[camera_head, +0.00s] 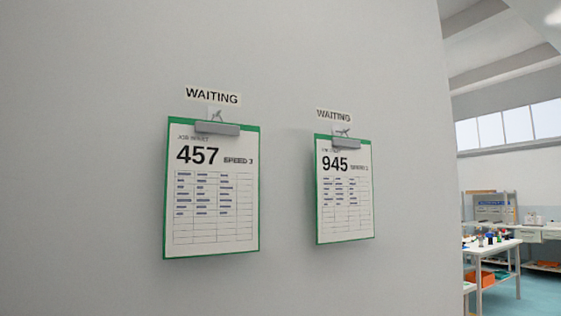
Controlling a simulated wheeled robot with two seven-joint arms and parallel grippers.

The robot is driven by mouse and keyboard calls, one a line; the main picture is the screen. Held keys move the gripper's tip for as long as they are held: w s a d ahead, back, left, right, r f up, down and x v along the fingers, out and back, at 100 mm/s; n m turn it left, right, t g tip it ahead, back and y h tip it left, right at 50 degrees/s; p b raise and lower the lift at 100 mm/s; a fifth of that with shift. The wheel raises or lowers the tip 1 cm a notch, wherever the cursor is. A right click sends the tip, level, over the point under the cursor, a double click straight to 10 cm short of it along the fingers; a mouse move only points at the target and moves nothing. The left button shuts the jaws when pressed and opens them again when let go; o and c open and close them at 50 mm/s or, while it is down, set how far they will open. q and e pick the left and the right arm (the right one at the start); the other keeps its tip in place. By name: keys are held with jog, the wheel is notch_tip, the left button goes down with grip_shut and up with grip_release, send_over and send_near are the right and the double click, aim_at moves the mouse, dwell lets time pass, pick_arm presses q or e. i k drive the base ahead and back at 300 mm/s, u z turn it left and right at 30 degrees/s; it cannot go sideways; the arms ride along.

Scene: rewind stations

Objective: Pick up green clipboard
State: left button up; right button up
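Two green clipboards hang on a grey wall, each under a "WAITING" label. The left green clipboard (212,188) holds a white job sheet marked 457, SPEED 3, and has a grey clip at its top. The right green clipboard (344,190) looks smaller and holds a sheet marked 945; its speed line is too small to read surely. Each appears to hang from a small hook on a white plate above its clip. Neither of my grippers shows in the head view.
The grey wall (80,170) fills most of the view and ends at an edge right of the clipboards. Beyond it stand a white table (496,246) with small items, an orange bin (487,279), shelving and windows. The wall around the clipboards is clear.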

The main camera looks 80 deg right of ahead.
aim_at(212, 206)
jog(key=i, duration=0.35)
jog(key=z, duration=2.7)
